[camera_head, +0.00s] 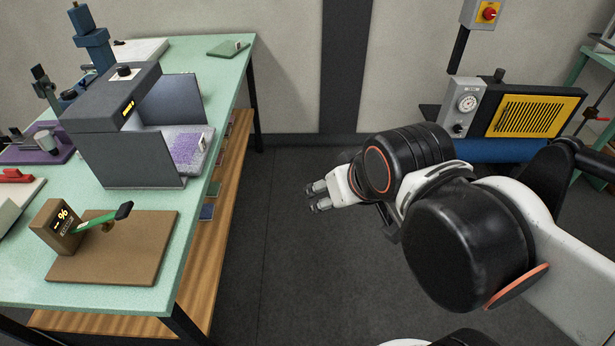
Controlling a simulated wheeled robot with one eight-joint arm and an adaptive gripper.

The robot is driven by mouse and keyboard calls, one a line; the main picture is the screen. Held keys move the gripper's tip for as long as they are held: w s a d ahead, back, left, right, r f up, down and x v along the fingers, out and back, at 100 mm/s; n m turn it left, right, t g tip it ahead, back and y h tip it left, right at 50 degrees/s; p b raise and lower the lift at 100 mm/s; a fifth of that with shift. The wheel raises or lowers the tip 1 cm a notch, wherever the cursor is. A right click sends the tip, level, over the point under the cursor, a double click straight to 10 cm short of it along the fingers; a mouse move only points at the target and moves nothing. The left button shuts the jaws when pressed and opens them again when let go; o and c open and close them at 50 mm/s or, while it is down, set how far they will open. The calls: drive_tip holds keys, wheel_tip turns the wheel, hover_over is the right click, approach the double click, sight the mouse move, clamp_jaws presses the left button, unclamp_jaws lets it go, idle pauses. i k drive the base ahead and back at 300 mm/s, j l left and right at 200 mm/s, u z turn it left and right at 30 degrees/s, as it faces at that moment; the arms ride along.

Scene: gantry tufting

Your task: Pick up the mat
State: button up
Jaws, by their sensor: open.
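A mat (184,149) with a purple speckled, tufted top lies on a pale slab in the grey open-fronted machine on the green table. A small white upright tab (202,142) stands at its right edge. The machine's hood hides part of the mat's left side. A flat green piece (222,50) with a similar tab lies at the table's far end. My gripper (317,197) is open and empty over the floor, to the right of the table and well apart from the mat. Its fingers point left.
The grey machine (120,100) has side walls flanking the mat. A brown board (115,250) with a display block and a green lever is at the table's front. Small dark pieces lie on the wooden shelf (205,240) below. A yellow-fronted machine (525,116) stands back right. Floor (265,240) between is clear.

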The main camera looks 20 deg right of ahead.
sight(188, 147)
drive_tip(key=i+l+u, duration=0.15)
drive_tip(key=u, duration=0.3)
drive_tip(key=i+l+u, duration=0.1)
drive_tip(key=l+u, duration=0.35)
drive_tip(key=i+l+u, duration=0.1)
drive_tip(key=l+u, duration=0.2)
drive_tip(key=u, duration=0.15)
